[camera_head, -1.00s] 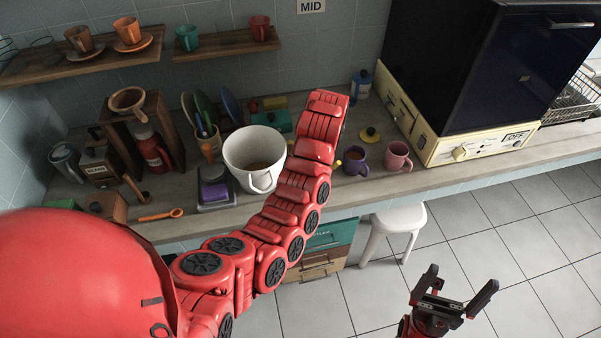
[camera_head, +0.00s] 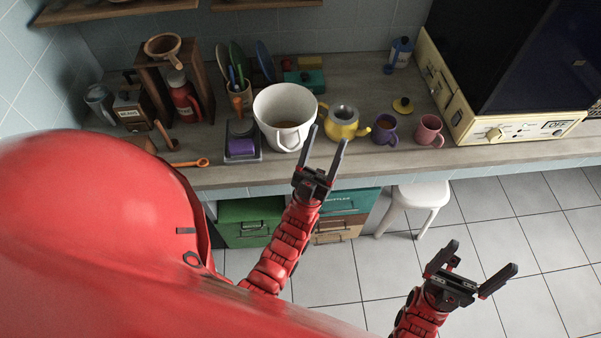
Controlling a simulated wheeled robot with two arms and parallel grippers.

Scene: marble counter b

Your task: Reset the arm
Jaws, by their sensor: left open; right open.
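My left arm reaches up from the lower left, and its gripper (camera_head: 325,150) is open and empty. Its fingers point up the picture and overlap the counter's front edge, just below the white bucket (camera_head: 285,108). I cannot tell how far it is from the bucket. My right gripper (camera_head: 477,262) is open and empty at the lower right, over the tiled floor. My large red body part hides the lower left of the view.
On the counter (camera_head: 370,80) are a yellow teapot (camera_head: 342,124), a purple mug (camera_head: 384,129), a pink mug (camera_head: 428,131) and a purple block on a scale (camera_head: 241,147). A white stool (camera_head: 414,197) stands before the counter. The floor (camera_head: 520,210) at right is clear.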

